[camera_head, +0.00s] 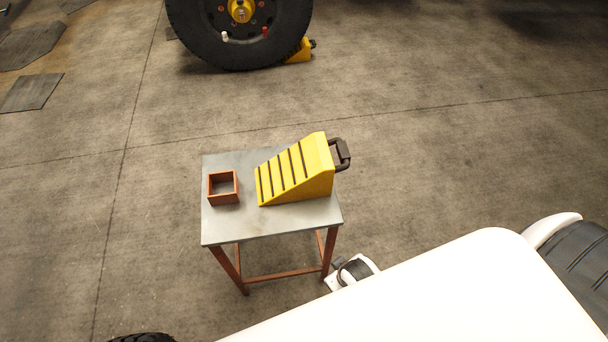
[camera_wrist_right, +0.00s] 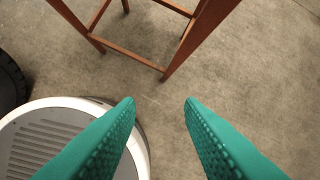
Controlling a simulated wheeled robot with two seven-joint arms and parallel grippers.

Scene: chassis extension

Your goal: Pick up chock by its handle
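The yellow wedge chock (camera_head: 298,170) sits on a small grey-topped table (camera_head: 225,230) in the head view. Dark grooves cross its slope, and its dark handle (camera_head: 343,154) sticks out from the tall end on the right. My right gripper (camera_wrist_right: 160,102) shows in the right wrist view as two green fingers spread apart with nothing between them. It is apart from the chock, near the table's reddish-brown legs (camera_wrist_right: 190,38). The chock is not visible in the right wrist view. My left gripper is in neither view.
A small reddish-brown open box (camera_head: 223,187) stands on the table left of the chock. A large wheel (camera_head: 240,30) stands at the back, with another yellow chock (camera_head: 301,51) against it. Open concrete floor surrounds the table's left and back sides.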

